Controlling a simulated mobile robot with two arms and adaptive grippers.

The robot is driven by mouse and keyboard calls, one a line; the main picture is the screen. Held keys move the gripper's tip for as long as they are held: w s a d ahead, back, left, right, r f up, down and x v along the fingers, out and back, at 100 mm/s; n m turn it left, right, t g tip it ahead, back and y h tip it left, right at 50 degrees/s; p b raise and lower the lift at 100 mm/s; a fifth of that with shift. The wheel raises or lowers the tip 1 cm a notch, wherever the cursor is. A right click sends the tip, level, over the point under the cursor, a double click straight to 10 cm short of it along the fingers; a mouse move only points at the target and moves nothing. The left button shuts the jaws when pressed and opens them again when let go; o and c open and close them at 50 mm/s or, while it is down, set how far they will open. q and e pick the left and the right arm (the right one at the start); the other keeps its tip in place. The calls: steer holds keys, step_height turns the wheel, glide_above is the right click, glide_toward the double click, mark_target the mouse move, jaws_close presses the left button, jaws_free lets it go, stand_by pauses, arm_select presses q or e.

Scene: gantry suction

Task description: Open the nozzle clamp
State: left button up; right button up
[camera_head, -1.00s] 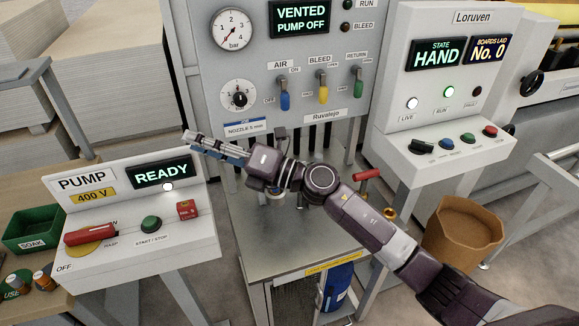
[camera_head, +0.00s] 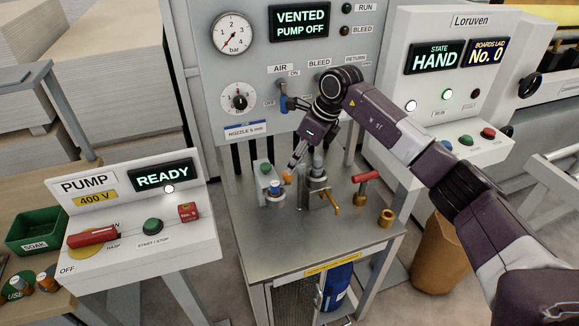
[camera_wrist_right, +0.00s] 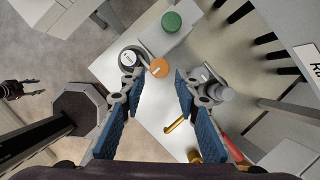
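On the metal table stands a fixture with an orange knob (camera_head: 287,177), a grey cylinder (camera_head: 317,182) and a brass lever (camera_head: 332,205). I cannot tell for sure which part is the nozzle clamp. My right gripper (camera_head: 301,168) points down over this fixture. In the right wrist view, its two blue-padded fingers (camera_wrist_right: 158,100) are spread and empty. The orange knob (camera_wrist_right: 158,67) shows beyond the gap between them, apart from both pads. A round grey part (camera_wrist_right: 131,59) lies beside it. A dark gripper, seemingly my left (camera_wrist_right: 24,88), shows small at the left edge.
A red-handled valve (camera_head: 366,177) and a brass cylinder (camera_head: 386,217) stand at the table's right. A green-topped box (camera_head: 265,172) stands at the left. The panel behind reads VENTED, PUMP OFF. The pump console (camera_head: 130,220) is at left; the table front is clear.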

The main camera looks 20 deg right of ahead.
steer(key=shift+p+x, duration=0.65)
steer(key=shift+x, duration=1.65)
steer(key=shift+c, duration=0.5)
steer(key=shift+r, duration=0.1)
jaws_close()
